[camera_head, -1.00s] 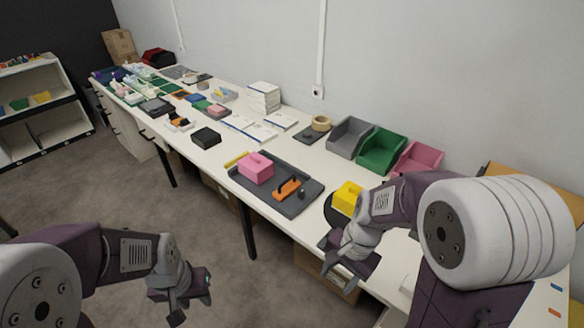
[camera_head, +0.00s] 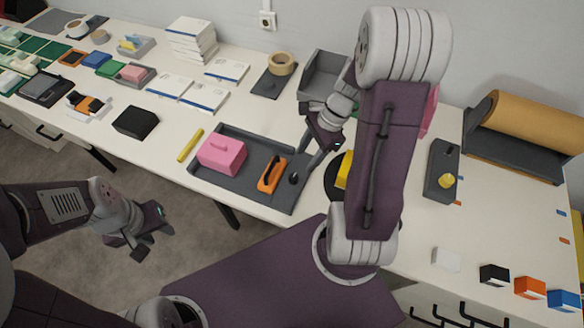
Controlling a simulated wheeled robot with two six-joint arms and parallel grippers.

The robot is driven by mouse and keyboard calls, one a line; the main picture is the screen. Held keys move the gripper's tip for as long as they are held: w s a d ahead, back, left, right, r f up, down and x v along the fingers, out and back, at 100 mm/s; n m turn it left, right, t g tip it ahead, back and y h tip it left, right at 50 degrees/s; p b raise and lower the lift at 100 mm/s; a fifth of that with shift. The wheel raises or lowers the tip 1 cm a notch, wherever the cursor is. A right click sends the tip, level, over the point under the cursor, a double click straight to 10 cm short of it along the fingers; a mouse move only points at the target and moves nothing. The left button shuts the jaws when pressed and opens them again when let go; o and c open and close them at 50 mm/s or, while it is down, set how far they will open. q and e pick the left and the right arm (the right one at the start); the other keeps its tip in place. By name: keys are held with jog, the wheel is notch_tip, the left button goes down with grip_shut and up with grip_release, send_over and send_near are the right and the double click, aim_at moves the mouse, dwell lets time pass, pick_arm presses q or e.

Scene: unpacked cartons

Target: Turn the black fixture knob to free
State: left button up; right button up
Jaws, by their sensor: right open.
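The small black knob (camera_head: 293,179) stands at the right end of a dark grey fixture tray (camera_head: 240,185) on the table. A pink block (camera_head: 222,153) and an orange clamp with a black handle (camera_head: 271,175) are also on the tray. My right gripper (camera_head: 308,163) is open just above and behind the knob, its fingers pointing down toward it. I cannot tell whether a finger touches the knob. My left gripper (camera_head: 151,245) hangs open and empty over the floor, in front of the table.
A yellow bar (camera_head: 190,144) lies left of the tray. A yellow block (camera_head: 344,170) on a black disc is right of the tray, partly hidden by my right arm. A grey bin (camera_head: 326,75) stands behind. A dark box with a yellow knob (camera_head: 442,172) is farther right.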

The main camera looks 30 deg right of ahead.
aim_at(294, 177)
jog(key=b+x, duration=0.2)
jog(key=x, duration=0.6)
jog(key=shift+a+f+b, duration=0.2)
jog(key=shift+f+b, duration=0.1)
jog(key=shift+f, duration=0.2)
pick_arm(q)
notch_tip(294, 177, down, 3)
jog(key=shift+w+r, duration=0.1)
jog(key=shift+r, duration=0.05)
pick_arm(e)
jog(key=shift+w, duration=0.1)
jog(key=shift+c, duration=0.3)
grip_shut()
